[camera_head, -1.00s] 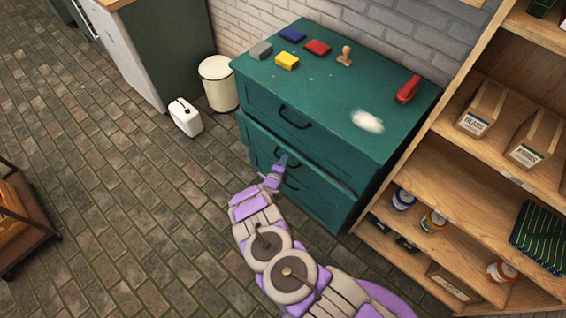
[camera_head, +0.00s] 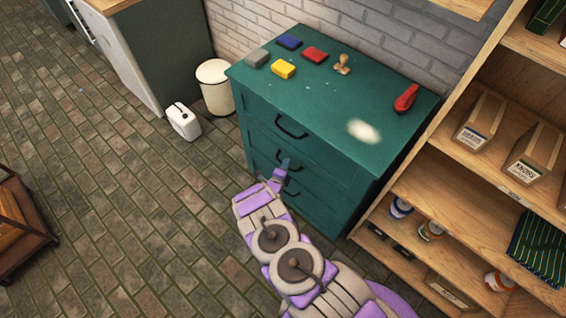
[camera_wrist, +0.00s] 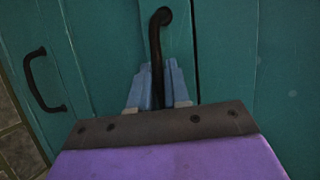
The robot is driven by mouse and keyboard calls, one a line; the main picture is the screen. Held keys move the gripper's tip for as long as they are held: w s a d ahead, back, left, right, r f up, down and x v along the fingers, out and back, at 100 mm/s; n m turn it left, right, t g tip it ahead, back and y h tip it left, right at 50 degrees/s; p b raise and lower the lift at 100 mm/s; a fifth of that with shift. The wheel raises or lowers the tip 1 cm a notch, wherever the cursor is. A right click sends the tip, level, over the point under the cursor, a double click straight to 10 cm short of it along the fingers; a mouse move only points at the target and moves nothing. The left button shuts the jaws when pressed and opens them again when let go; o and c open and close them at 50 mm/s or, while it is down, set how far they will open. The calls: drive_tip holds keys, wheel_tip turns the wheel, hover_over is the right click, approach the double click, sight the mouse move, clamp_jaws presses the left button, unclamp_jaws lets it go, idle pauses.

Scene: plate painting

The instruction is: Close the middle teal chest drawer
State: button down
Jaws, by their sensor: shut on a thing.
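The teal chest (camera_head: 330,105) stands against the brick wall, with dark handles on its drawer fronts. The middle drawer (camera_head: 318,172) looks flush with the chest front in the head view. My gripper (camera_head: 284,165) is at the middle drawer's handle. In the wrist view, the blue fingers of my gripper (camera_wrist: 159,88) are shut on the dark middle drawer handle (camera_wrist: 157,40), one on each side of it. Another dark handle (camera_wrist: 40,82) shows at the left of the wrist view. Part of the middle drawer's front is hidden behind my gripper.
On the chest top lie grey, blue, red and yellow blocks (camera_head: 284,69), a stamp (camera_head: 342,64), a red object (camera_head: 406,98) and a white patch (camera_head: 363,131). Wooden shelves (camera_head: 465,200) stand close at right. A cream bin (camera_head: 216,88) stands at left.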

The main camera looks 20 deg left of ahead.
drive_tip(key=shift+w+d+f, duration=0.1)
drive_tip(key=shift+w+d, duration=0.05)
drive_tip(key=shift+d, duration=0.1)
drive_tip(key=shift+a, duration=0.1)
drive_tip(key=c, duration=1.4)
unclamp_jaws()
drive_tip(key=shift+c, duration=0.2)
drive_tip(key=shift+w, duration=0.1)
drive_tip(key=p+v, duration=0.3)
drive_tip(key=v, duration=1.4)
drive_tip(key=shift+s, duration=0.3)
